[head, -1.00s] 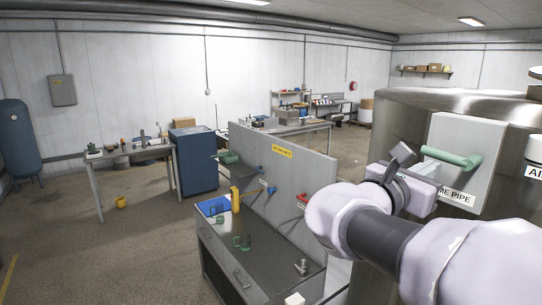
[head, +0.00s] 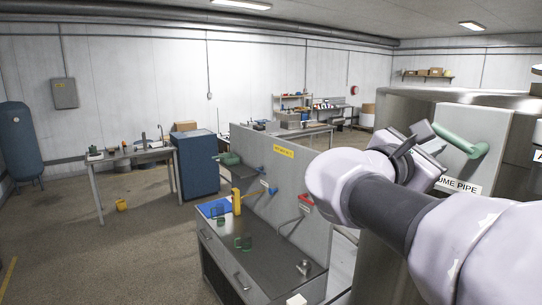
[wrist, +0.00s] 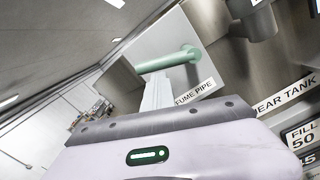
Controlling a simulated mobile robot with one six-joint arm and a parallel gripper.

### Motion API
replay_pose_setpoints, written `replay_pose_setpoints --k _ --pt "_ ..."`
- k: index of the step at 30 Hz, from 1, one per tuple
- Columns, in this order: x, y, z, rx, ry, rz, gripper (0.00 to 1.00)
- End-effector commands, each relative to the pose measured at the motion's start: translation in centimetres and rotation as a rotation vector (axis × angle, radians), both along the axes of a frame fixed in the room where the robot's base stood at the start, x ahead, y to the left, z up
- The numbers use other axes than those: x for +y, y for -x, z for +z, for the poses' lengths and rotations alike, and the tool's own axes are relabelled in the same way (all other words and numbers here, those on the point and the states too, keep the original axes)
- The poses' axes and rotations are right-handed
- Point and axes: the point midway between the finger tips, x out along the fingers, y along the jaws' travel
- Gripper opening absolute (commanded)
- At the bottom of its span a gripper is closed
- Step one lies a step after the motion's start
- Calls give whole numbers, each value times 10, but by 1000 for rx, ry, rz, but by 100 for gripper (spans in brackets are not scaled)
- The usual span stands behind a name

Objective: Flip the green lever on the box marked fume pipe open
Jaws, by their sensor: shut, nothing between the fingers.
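The green lever (head: 462,140) sits on the front of a light grey box marked FUME PIPE (head: 495,130) at the right of the head view. Its pivot end is at the right and its free end points left, tilted upward. In the wrist view the lever (wrist: 170,62) crosses just beyond my fingertips. My gripper (wrist: 157,82) is shut and empty, with its tips just under the lever's free half. I cannot tell whether they touch it. In the head view, my wrist hides part of the box's left side and the label's start.
The box is mounted on a large metal tank cabinet (head: 395,105). A workbench with a grey partition (head: 285,165) stands left of my arm.

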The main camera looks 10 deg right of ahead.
Motion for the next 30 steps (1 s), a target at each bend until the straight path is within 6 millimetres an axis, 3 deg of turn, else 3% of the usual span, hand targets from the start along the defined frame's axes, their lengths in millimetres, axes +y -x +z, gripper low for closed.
replay_pose_setpoints --k 30 --pt "-6 14 47 -869 -359 0 0"
